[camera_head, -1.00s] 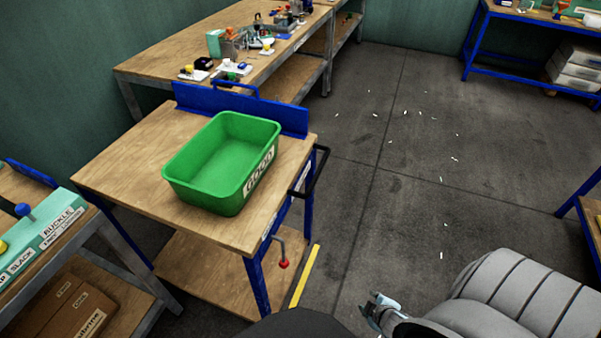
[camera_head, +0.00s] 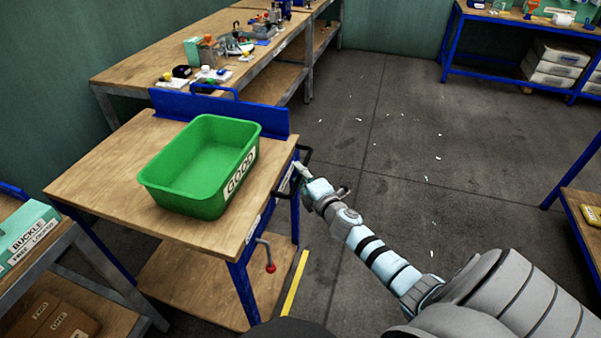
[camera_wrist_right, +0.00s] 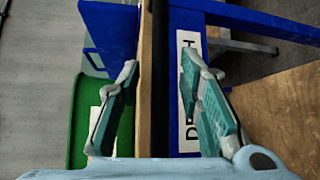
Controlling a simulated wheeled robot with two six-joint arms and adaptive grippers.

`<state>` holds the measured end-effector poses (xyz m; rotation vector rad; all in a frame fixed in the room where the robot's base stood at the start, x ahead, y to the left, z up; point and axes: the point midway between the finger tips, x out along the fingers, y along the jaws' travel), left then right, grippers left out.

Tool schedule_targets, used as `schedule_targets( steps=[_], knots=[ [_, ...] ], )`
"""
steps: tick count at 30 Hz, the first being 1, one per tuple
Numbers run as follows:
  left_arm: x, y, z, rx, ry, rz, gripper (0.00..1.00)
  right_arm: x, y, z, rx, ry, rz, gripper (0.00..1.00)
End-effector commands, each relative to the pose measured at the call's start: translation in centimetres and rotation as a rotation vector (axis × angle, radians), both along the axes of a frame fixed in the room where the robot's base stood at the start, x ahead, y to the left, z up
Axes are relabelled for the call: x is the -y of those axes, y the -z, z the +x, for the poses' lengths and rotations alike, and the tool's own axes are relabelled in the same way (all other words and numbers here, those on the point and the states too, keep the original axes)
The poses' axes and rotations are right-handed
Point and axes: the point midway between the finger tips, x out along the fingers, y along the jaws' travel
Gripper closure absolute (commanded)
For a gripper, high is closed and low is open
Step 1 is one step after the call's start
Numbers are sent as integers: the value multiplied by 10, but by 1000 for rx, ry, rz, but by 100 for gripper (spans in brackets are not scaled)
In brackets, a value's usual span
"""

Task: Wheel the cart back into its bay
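The cart (camera_head: 112,178) has a wooden top and lower shelf, blue legs and a blue back panel, and stands at the left in the head view. Its black handle (camera_head: 306,157) is on the right side; it also shows as a dark bar in the right wrist view (camera_wrist_right: 160,120). My right gripper (camera_head: 301,178) is at this handle, partly hidden in the head view. In the wrist view its fingers (camera_wrist_right: 160,70) are spread, one on each side of the bar, with gaps. My left gripper is not in view.
A green bin (camera_head: 205,165) marked GOOD sits on the cart. A red-knobbed lever (camera_head: 270,267) hangs at its near right leg. A yellow floor line (camera_head: 294,284) runs beside it. Workbenches stand behind (camera_head: 130,72), near left and at right. The floor (camera_head: 400,150) between has small white bits.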

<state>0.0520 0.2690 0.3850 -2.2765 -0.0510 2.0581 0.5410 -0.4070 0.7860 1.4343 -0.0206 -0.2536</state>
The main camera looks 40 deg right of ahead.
Motion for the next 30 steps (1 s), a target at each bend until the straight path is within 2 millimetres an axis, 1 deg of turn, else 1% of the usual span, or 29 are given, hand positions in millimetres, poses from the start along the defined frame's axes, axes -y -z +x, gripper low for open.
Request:
schedule_targets(
  steps=[3,10,16,17,30],
  knots=[
    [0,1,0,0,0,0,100,1,1,7,-1,0,2,67],
    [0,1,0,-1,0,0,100,1,2,8,-1,0,2,67],
    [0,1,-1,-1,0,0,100,1,2,8,-1,0,2,99],
    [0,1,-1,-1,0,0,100,1,2,8,-1,0,2,100],
    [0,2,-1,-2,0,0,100,3,2,9,0,6,1,100]
  ],
)
